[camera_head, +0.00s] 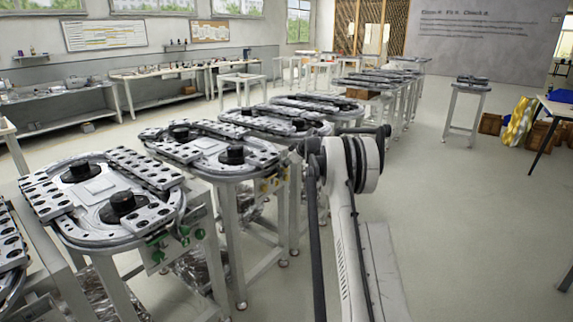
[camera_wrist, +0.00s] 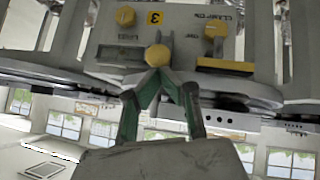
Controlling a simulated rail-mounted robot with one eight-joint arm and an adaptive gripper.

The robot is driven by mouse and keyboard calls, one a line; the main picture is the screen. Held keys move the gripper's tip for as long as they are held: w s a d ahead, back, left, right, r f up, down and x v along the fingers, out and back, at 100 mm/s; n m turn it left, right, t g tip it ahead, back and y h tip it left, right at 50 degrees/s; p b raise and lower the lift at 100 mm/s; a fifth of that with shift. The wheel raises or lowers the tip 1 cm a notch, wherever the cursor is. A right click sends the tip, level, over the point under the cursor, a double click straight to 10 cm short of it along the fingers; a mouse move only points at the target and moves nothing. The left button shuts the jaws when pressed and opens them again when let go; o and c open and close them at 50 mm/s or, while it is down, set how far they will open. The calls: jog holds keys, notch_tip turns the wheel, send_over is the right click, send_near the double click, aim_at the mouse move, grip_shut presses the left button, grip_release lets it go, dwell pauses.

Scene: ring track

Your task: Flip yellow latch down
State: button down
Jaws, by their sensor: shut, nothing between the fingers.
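In the wrist view a grey control panel (camera_wrist: 185,40) carries several yellow parts. A yellow knob (camera_wrist: 157,55) sits right at the tips of my gripper (camera_wrist: 160,76); I cannot tell whether they touch. A yellow bar (camera_wrist: 226,65), which may be the latch, is to the right of the fingertips and apart from them. Another yellow knob (camera_wrist: 215,29) is above the bar, and one more (camera_wrist: 125,16) is at the upper left. My gripper's green-sided fingers meet at their tips, with nothing held. In the head view my gripper is hidden.
In the head view, yellow controls (camera_head: 270,184) show on the side of a ring-track table (camera_head: 212,150). A nearer table (camera_head: 100,205) has green controls (camera_head: 172,246). Table legs stand close to my arm.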

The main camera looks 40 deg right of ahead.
aim_at(285, 170)
notch_tip(285, 170, down, 7)
jog(key=b, duration=0.2)
jog(key=shift+b, duration=0.4)
jog(key=r, duration=0.2)
jog(key=a+r+p, duration=0.1)
jog(key=r, duration=0.1)
jog(key=shift+s, duration=0.1)
jog(key=p+v, duration=0.1)
jog(key=v, duration=0.9)
jog(key=shift+a+r, duration=0.1)
jog(key=shift+a, duration=0.05)
